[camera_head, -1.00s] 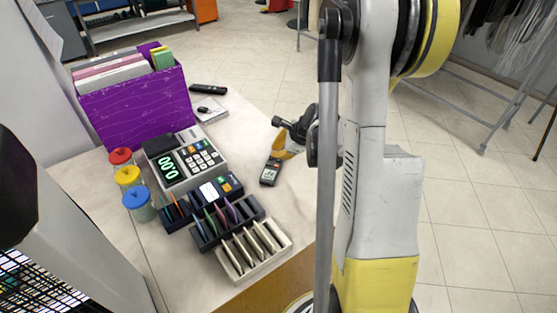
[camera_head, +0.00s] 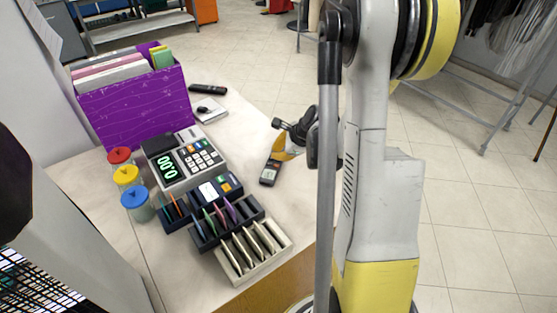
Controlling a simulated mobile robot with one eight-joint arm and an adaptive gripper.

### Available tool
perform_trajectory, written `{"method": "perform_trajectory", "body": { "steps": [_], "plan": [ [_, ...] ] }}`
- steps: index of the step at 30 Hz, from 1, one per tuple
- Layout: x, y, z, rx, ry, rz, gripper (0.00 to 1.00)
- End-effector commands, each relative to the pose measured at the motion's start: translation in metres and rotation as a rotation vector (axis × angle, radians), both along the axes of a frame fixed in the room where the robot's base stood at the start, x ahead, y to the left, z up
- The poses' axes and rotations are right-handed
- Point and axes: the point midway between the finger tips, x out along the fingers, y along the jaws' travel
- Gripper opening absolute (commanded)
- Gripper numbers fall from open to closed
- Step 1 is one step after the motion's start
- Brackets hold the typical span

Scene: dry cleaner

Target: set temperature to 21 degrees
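A small dark handheld remote with a display (camera_head: 270,173) lies on the counter, right of the cash register. It looks like a temperature controller, but its digits are too small to read. My gripper (camera_head: 282,150), dark with a yellow finger part, is just above and beyond the far end of this remote, overlapping it in the picture. Whether it touches the remote cannot be told. Its fingertips are partly hidden, so its opening is unclear. Another black remote (camera_head: 208,89) lies farther back on the counter.
A clothes rack stands right; tiled floor is open behind.

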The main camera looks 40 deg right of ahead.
Motion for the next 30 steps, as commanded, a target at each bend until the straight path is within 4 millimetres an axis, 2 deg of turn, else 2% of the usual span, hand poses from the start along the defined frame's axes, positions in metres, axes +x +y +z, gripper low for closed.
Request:
{"method": "perform_trajectory", "body": {
  "steps": [15, 25, 30],
  "plan": [
    [0.0, 0.0, -0.007, 0.0, 0.0, 0.0, 0.0],
    [0.0, 0.0, -0.004, 0.0, 0.0, 0.0, 0.0],
    [0.0, 0.0, 0.004, 0.0, 0.0, 0.0, 0.0]
  ]
}}
